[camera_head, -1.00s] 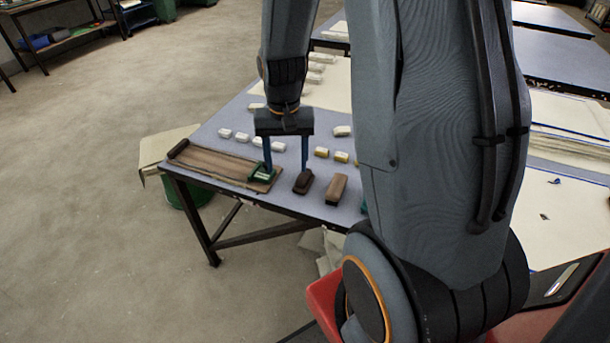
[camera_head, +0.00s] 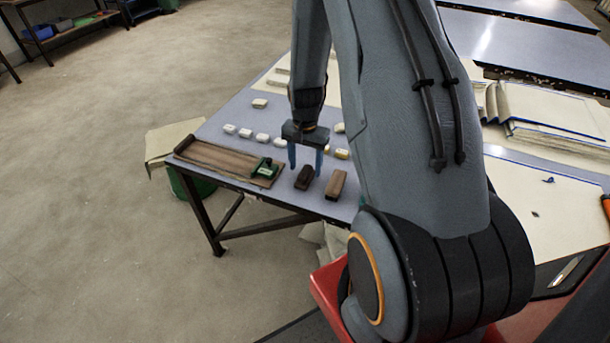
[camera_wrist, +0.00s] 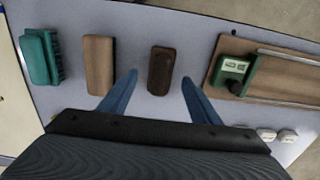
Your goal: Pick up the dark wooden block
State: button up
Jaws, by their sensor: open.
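The dark wooden block (camera_head: 304,177) lies on the grey-blue table near its front edge. In the wrist view the dark block (camera_wrist: 161,70) lies ahead of and between my two blue fingers. My gripper (camera_head: 306,171) is open and points down at the block; it also shows in the wrist view (camera_wrist: 160,85). The fingers stand apart and hold nothing. Whether the fingertips are level with the block or above it, I cannot tell.
A lighter brown block (camera_head: 336,185) lies right of the dark one. A wooden board (camera_head: 220,160) with a green device (camera_head: 264,167) lies to the left. A teal brush-like object (camera_wrist: 41,57) shows in the wrist view. Several small white blocks (camera_head: 246,133) lie behind.

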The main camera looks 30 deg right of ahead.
aim_at(305, 171)
jog(key=shift+f+p, duration=0.5)
jog(key=shift+f, duration=1.2)
jog(key=c, duration=1.2)
jog(key=shift+r+b, duration=1.35)
jog(key=shift+r, duration=3.7)
